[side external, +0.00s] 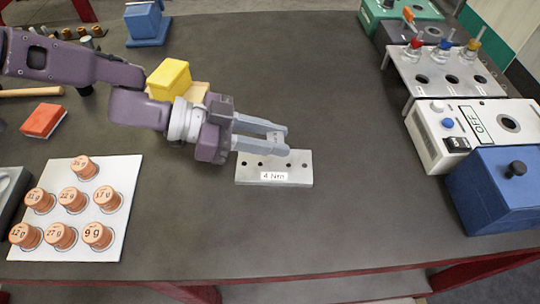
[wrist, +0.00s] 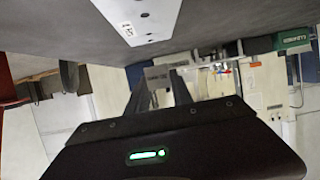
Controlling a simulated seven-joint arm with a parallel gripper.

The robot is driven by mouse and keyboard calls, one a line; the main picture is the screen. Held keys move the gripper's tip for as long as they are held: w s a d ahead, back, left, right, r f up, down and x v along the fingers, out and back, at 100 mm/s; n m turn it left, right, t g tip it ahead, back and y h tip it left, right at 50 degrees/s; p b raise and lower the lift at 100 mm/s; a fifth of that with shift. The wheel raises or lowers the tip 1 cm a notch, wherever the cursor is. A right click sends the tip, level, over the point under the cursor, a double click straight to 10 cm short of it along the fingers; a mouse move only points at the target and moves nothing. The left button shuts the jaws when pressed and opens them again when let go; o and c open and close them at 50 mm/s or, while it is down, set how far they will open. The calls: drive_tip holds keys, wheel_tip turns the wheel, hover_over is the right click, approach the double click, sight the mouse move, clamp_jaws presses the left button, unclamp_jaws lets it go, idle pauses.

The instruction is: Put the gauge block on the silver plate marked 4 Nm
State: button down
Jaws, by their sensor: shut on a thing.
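The silver plate (side external: 245,176) labelled 4 Nm lies flat on the dark table, with a row of holes along it. It also shows at the top of the wrist view (wrist: 155,28). My gripper (side external: 281,139) is over the far edge of the plate, fingers pointing right. It is shut on the small grey gauge block (side external: 275,136), which is mostly hidden by the fingers. In the wrist view the gauge block (wrist: 159,76) shows as a grey face between the fingertips. I cannot tell the exact gap between block and plate.
A white board (side external: 130,178) with several copper weights is at left. A yellow block (side external: 170,78) and a red block (side external: 43,120) lie behind. Boxes, including a blue one (side external: 495,195), line the right. The table right of the plate is clear.

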sight(272, 165)
wheel_tip(272, 165, down, 5)
drive_tip(key=shift+f, duration=0.15)
drive_tip(key=c, duration=1.1)
unclamp_jaws()
drive_tip(key=shift+f, duration=0.15)
drive_tip(key=v, duration=1.2)
drive_tip(key=shift+a, duration=0.1)
